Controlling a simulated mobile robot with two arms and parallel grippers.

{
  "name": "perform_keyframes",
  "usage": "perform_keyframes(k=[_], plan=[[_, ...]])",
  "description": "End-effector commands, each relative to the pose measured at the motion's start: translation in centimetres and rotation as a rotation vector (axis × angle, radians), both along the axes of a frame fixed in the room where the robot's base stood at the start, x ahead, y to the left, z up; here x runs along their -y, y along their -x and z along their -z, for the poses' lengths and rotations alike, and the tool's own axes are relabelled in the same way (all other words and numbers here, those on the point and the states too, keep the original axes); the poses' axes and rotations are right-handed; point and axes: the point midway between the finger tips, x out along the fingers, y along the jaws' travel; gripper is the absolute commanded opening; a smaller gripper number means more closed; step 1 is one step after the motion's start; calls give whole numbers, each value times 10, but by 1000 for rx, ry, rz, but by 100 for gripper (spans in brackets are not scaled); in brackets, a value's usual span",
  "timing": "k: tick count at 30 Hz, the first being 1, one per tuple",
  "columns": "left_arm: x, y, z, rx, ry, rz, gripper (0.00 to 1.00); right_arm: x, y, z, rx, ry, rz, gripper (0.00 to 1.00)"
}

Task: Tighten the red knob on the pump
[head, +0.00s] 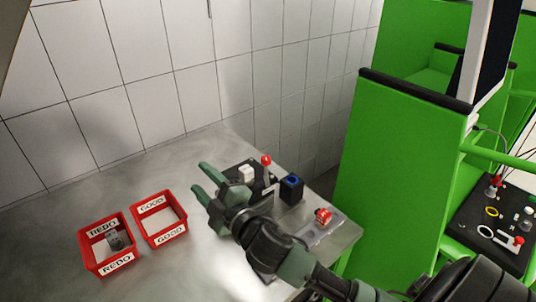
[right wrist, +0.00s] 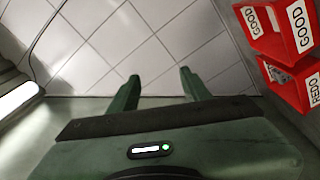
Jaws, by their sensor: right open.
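My right gripper (head: 203,180) is open and empty above the metal table, left of a black fixture (head: 262,184). The fixture carries a white block (head: 247,173) and a lever with a red ball (head: 266,160). In the right wrist view the fingers of my right gripper (right wrist: 157,88) are spread with only wall tiles between them. A small red part (head: 323,216) lies on a grey plate at the table's right end; I cannot tell whether it is the pump's knob. A grey part (head: 114,240) lies in the REDO bin. No pump shows clearly. My left gripper is not in view.
A red REDO bin (head: 91,252) and a red GOOD bin (head: 137,212) stand on the table (head: 185,268) at left. A dark box with a blue top (head: 291,187) stands beside the fixture. A green cabinet (head: 397,160) and a black panel (head: 463,217) with red knobs are at right.

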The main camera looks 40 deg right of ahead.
Motion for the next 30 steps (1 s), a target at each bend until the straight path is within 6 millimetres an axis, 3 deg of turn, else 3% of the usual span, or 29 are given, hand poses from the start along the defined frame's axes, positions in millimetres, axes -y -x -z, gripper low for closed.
perform_keyframes(k=[1, 3, 6, 10, 13, 17, 21, 24, 27, 30], plan=[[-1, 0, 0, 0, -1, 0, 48, -14, -15, -33, 136, 129, -77, 48], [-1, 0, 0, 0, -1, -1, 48, -39, -24, -68, 313, 320, -195, 48], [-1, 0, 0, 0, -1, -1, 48, -71, -27, -97, 532, 613, -366, 48], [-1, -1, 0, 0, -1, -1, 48, -91, -25, -98, 735, 1019, -599, 48], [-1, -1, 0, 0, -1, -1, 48, -77, -28, -79, 809, 1336, -788, 48], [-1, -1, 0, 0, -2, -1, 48, -12, -36, -51, 767, 1721, -1049, 48], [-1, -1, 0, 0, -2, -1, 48, 92, -35, -40, 571, 2011, -1315, 48], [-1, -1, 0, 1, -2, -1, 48, 157, -23, -44, 411, 2107, -1459, 48], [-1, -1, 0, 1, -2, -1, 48, 199, -11, -50, 291, 2142, -1551, 48], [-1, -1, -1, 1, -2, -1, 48, 218, -3, -52, 235, 2149, -1599, 48]])
